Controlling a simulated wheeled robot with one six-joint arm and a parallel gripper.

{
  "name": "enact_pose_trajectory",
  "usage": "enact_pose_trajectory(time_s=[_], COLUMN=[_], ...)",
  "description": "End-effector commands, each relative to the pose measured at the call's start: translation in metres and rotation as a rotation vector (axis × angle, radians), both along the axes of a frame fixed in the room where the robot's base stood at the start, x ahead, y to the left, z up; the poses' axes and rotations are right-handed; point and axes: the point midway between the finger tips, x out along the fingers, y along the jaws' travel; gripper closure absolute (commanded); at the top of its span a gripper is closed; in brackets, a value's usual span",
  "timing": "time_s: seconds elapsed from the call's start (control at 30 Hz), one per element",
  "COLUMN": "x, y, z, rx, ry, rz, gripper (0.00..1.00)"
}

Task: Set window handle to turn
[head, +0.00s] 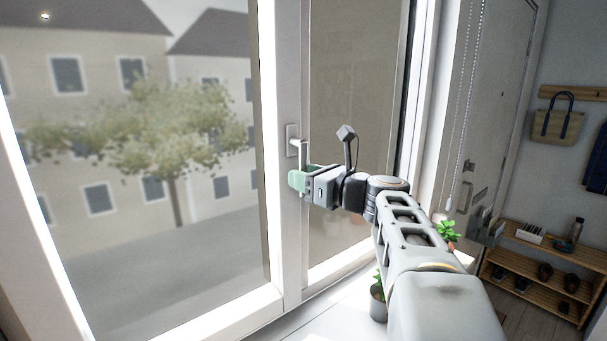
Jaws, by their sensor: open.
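The window handle (293,142) is on the white upright frame (287,220) between two panes. Its metal plate shows, and its lever bends to the right and points down. The lever's lower end is hidden behind my gripper or between its fingers; I cannot tell which. My gripper (298,181) has green fingertips and is at the lower end of the lever. It is open. I cannot tell whether the fingers touch the lever. The window looks closed.
Potted plants (378,300) stand on the white sill near my arm. A bead chain (462,110) hangs at the right. Beyond are a door (490,90), a wooden shoe rack (535,262) and a hanging bag (557,125). The room left of my gripper before the glass is clear.

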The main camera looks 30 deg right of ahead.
Motion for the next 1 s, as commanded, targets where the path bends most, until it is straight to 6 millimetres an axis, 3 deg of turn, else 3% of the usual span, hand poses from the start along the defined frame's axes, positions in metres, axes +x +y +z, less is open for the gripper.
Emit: enact_pose_trajectory(time_s=[0.43, 0.87, 1.0], x=[0.0061, 0.0059, 0.0058], y=[0.0027, 0.0027, 0.0027], z=[-0.0003, -0.0003, -0.0003], rx=[0.0, 0.0, 0.0], ry=[0.0, 0.0, 0.0], rz=[0.0, 0.0, 0.0], gripper=[0.57, 0.99, 1.0])
